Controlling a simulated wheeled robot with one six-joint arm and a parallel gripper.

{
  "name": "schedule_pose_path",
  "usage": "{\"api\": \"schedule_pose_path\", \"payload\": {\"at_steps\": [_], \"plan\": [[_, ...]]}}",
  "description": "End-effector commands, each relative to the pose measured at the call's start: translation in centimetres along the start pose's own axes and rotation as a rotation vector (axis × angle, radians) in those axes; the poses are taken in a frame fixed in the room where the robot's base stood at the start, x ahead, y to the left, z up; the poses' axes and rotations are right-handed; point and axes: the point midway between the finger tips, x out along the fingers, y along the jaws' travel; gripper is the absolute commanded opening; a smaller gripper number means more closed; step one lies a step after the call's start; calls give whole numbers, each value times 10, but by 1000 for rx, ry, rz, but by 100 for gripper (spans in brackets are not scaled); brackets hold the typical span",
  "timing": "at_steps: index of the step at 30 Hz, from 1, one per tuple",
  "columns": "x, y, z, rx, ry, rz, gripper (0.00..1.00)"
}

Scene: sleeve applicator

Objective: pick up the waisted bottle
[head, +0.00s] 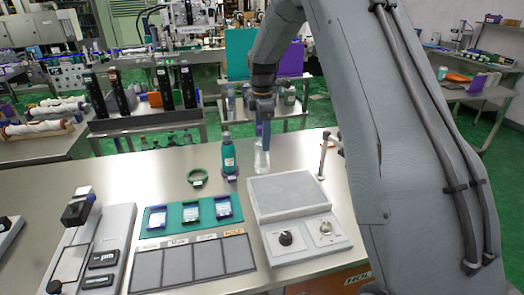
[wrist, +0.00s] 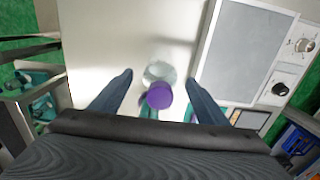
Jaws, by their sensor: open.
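A clear bottle (head: 262,160) with a purple cap stands upright on the steel table, left of the grey-topped device. In the wrist view its purple cap (wrist: 159,96) and clear body (wrist: 160,71) show from above, between my fingers. My gripper (head: 264,140) is open above and around the bottle's top in the head view; in the wrist view my gripper (wrist: 158,82) has a gap on both sides of the cap. A teal bottle (head: 229,155) with a dark cap stands just left. A waist is not clear on either bottle; my gripper partly hides the clear one.
A device with a grey plate and knobs (head: 295,193) stands close right of the clear bottle. A green ring (head: 197,178) lies left of the teal bottle. A teal tray (head: 157,231) and a panel of grey pads (head: 160,270) lie in front.

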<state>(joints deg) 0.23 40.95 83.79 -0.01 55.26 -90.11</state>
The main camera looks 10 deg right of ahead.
Motion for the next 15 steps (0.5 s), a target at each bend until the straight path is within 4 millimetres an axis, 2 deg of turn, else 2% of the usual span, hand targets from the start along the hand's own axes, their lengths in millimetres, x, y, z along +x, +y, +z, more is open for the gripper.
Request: {"api": "schedule_pose_path", "payload": {"at_steps": [5,12,15], "plan": [[16,-1,-2,-2,0,-1,68],[18,0,-2,-2,0,0,68],[18,0,-2,-2,0,0,52]]}}
